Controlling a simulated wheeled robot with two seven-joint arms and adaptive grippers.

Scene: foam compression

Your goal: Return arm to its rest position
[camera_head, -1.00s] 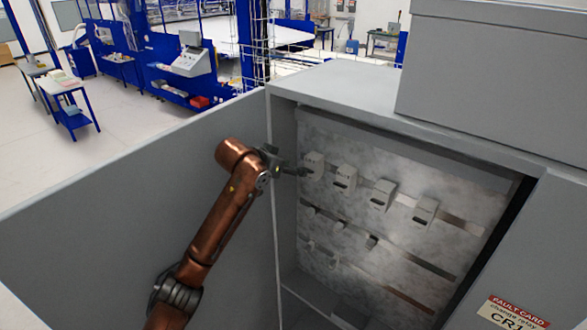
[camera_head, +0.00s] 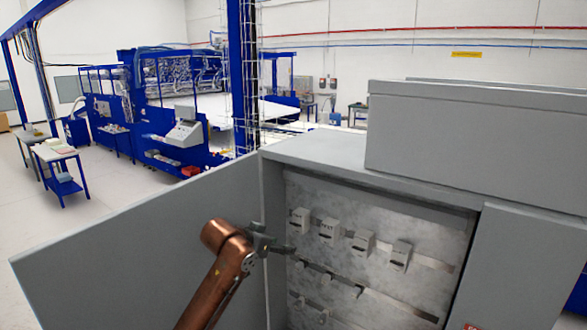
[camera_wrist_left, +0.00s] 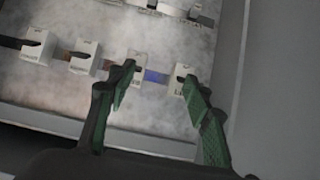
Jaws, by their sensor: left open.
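My left arm (camera_head: 214,285), copper-coloured, rises from the bottom of the head view. My left gripper (camera_head: 285,249) is at the left edge of the open cabinet (camera_head: 345,178), in front of and slightly below the leftmost top-row module (camera_head: 299,220). In the left wrist view the gripper (camera_wrist_left: 158,78) has its two green-padded fingers spread, with no object held between them. Beyond the fingers are white modules (camera_wrist_left: 135,68) on a rail and a blue strip (camera_wrist_left: 157,76); contact with them cannot be told. My right gripper is not in view.
The open grey cabinet door (camera_head: 150,265) stands left of the arm. A grey box (camera_head: 470,140) sits on top of the cabinet at the right. More rails with small modules (camera_head: 350,292) run below the top row. Blue workstations (camera_head: 185,135) and open floor lie far behind.

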